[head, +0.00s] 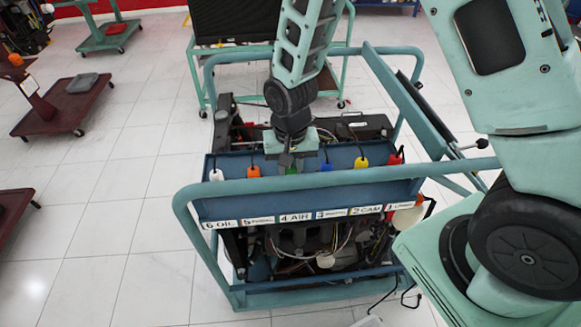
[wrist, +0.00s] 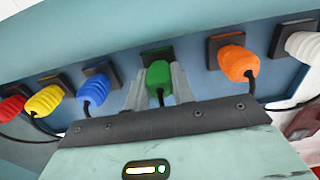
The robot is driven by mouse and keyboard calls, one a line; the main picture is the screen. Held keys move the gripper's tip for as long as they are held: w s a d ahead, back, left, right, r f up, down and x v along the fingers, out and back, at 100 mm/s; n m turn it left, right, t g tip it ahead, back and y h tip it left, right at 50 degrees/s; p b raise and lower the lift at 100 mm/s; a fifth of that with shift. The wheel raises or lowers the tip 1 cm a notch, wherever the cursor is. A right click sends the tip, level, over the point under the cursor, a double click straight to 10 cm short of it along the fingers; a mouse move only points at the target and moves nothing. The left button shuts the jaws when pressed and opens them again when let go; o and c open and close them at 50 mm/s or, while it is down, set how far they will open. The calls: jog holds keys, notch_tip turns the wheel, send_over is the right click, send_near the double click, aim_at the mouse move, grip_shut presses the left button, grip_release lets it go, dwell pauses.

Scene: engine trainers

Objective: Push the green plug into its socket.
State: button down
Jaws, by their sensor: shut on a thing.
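The green plug (wrist: 159,77) is between the two fingers of my gripper (wrist: 159,85) in the wrist view, and the fingers are shut on it. Its black cable runs down toward the gripper's palm. The green plug's dark square socket (wrist: 157,54) is on the blue panel directly beyond it. The plug's front end is close to the socket, but I cannot tell how deep it sits. In the head view my gripper (head: 291,165) is over the panel above the "4 AIR" label, and only a little of the green plug (head: 291,170) shows beneath it.
Blue (wrist: 91,88), yellow (wrist: 44,100), red (wrist: 13,109), orange (wrist: 238,63) and white (wrist: 303,45) plugs sit at neighbouring sockets with hanging cables. A teal frame rail (head: 330,180) crosses in front of the blue panel (head: 345,155). Engine parts and wires lie below.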

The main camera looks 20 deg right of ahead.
jog(key=shift+f, duration=0.15)
jog(key=c, duration=1.1)
grip_release()
jog(key=shift+r+p, duration=2.8)
jog(key=shift+r, duration=0.75)
grip_shut()
